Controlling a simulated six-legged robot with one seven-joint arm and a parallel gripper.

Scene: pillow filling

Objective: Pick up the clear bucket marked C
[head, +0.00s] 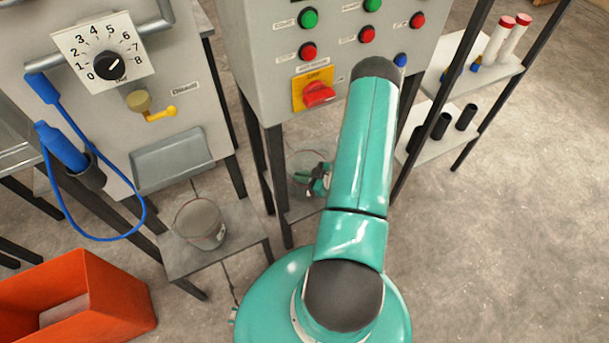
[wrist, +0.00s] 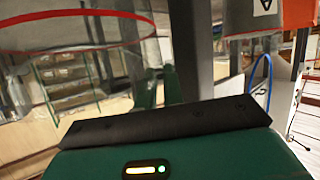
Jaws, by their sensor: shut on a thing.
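A clear bucket (head: 303,160) is below the control panel, between its legs, in the head view. My gripper (head: 318,180) is at this bucket and is shut on it; my arm and the gripper hide part of it. In the wrist view a clear bucket with a red rim (wrist: 82,45) fills the upper left, close to the green fingers. No letter is readable on it. A second clear bucket (head: 200,222) stands on a small grey table (head: 245,222) at the left, apart from my gripper, with a small white mark too small to read.
The control panel (head: 335,75) with buttons and a red switch stands over the held bucket. A grey chute (head: 172,160) is above the small table. An orange bin (head: 120,290) is at lower left. Shelves (head: 430,135) with tubes stand at right; the floor beyond is clear.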

